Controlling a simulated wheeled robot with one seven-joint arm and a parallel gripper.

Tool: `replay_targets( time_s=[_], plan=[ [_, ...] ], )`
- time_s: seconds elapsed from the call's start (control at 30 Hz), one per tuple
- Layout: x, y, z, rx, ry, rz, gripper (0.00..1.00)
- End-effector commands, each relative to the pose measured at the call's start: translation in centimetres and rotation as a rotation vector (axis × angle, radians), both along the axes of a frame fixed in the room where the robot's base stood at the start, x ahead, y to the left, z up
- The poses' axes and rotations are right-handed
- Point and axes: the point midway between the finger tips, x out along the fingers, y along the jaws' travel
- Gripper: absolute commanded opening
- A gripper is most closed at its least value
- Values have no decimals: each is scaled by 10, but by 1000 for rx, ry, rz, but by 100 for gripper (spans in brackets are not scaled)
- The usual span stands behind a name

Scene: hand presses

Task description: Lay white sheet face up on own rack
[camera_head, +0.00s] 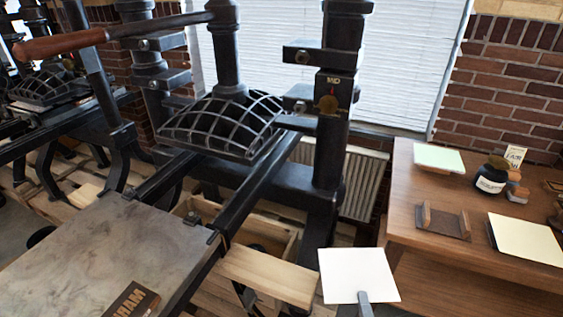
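The white sheet (352,272) is blank on the side facing me and lies roughly flat in the air, left of the wooden table's front edge. My gripper (364,298) shows only as a grey finger tip at the sheet's near edge. It appears shut on that edge, and the rest of it is out of the frame. No rack is clearly marked as the white sheet's own. A low brown holder (443,224) with two upright wooden ends stands empty on the table.
The wooden table (405,185) carries a pale green sheet (440,157), a cream sheet (528,238) on a dark base, a dark jar (490,178) and a small card (515,156). The black hand press (225,122) and its flat bed (95,250) fill the left. A wooden board (270,273) lies beside the bed.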

Motion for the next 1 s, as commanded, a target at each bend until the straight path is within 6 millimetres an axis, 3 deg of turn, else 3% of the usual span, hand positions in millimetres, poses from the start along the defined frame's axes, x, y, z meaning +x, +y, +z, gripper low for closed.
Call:
replay_targets(
  time_s=[0.5,1.0],
  plan=[
    [5,-1,2,14,0,-1,0],
    [5,-1,1,296,-1,-1,0]
  ],
)
